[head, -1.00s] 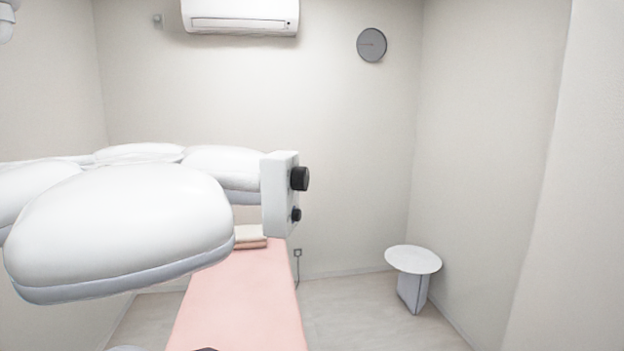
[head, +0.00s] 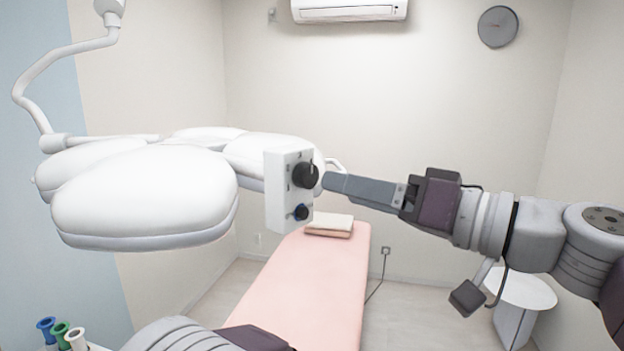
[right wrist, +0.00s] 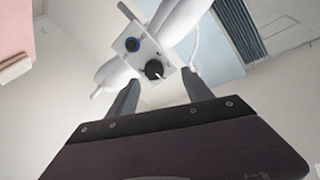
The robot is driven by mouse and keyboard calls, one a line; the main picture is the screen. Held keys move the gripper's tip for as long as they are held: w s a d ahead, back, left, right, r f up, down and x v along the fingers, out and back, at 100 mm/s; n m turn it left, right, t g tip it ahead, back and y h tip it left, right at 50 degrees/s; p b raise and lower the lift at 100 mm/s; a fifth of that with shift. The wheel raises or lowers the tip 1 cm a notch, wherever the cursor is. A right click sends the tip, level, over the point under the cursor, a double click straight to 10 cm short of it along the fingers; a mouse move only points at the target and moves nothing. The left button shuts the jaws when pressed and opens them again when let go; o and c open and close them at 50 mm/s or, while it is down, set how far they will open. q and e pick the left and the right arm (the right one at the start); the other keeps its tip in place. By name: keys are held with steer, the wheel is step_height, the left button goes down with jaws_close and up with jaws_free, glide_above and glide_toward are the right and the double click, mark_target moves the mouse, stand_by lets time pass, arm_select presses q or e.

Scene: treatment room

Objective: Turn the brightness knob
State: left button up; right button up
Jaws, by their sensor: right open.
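A white control box (head: 277,200) hangs at the right end of the white surgical lamp (head: 145,195). No readable label shows which one is for brightness. My right gripper (head: 326,181) comes in from the right with its tips close to the larger knob. In the right wrist view its fingers (right wrist: 160,78) are spread, with the larger knob (right wrist: 154,69) seen between them. Whether they touch it I cannot tell. The smaller knob (right wrist: 132,44) sits farther off. My left gripper is not visible.
A pink treatment bed (head: 310,275) with folded towels (head: 329,225) lies below the lamp. A small white round table (head: 521,290) stands at right behind my right arm. Coloured tube-like items (head: 60,333) are at the lower left.

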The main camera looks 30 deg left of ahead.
mark_target(310, 179)
steer(key=w+a+p, duration=0.1)
steer(key=a+p, duration=0.1)
steer(key=w+a+p, duration=0.1)
steer(key=w+a, duration=0.1)
steer(key=a, duration=0.1)
steer(key=shift+w+p, duration=0.2)
steer(key=shift+p, duration=0.15)
steer(key=shift+s+a, duration=0.2)
steer(key=shift+a, duration=0.8)
steer(key=shift+s+a+f, duration=0.15)
steer(key=shift+s+a, duration=0.1)
steer(key=shift+a, duration=0.15)
steer(key=shift+w+d, duration=0.25)
steer(key=shift+d, duration=0.05)
steer(key=c, duration=0.5)
steer(key=shift+w+d, duration=0.1)
jaws_close()
